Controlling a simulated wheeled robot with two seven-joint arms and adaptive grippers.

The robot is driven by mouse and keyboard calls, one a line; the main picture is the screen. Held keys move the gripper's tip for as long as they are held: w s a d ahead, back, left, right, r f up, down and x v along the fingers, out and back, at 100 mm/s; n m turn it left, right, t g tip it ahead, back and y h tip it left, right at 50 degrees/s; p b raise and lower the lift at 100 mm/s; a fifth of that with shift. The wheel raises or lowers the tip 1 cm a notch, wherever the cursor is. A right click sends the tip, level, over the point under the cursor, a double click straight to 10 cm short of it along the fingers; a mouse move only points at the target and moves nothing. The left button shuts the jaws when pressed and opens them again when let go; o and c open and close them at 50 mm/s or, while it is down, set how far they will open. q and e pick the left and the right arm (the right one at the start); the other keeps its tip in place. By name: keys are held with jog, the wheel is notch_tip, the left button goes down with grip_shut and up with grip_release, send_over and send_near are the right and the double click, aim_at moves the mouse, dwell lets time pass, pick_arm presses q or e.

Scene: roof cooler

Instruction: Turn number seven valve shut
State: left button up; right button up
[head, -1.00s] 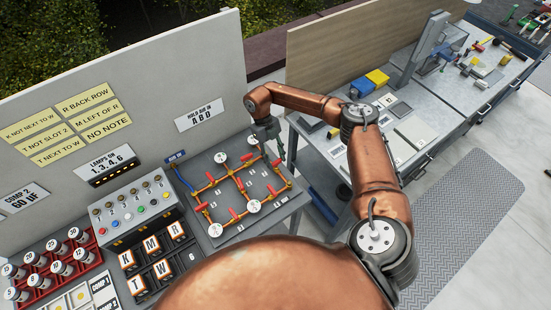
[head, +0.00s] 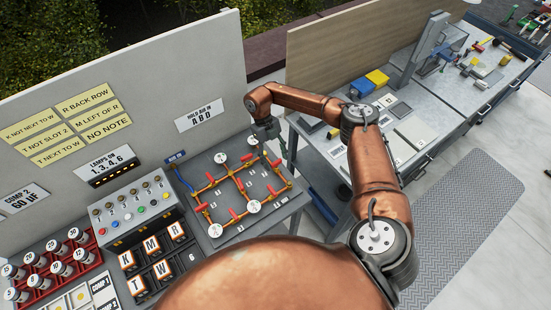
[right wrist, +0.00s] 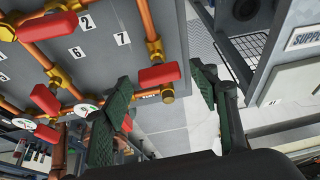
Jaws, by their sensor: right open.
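The valve panel (head: 222,233) is a grey board with orange pipes, brass fittings and several red handles. A red handle (right wrist: 158,75) on a brass valve is just below and right of that label. My right gripper (right wrist: 166,82) is open, its green-padded fingers on either side of this handle in the picture. I cannot tell whether they touch it. In the head view my right gripper (head: 272,147) is at the panel's far right corner. My left gripper is not in view.
A lamp box (head: 135,205) and lettered blocks (head: 163,268) stand left of the panel. A pale wall (head: 130,85) rises behind. A second bench (head: 330,150) lies to the right across a gap. Floor shows beyond the panel edge.

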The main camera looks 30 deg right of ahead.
jog(key=v, duration=1.2)
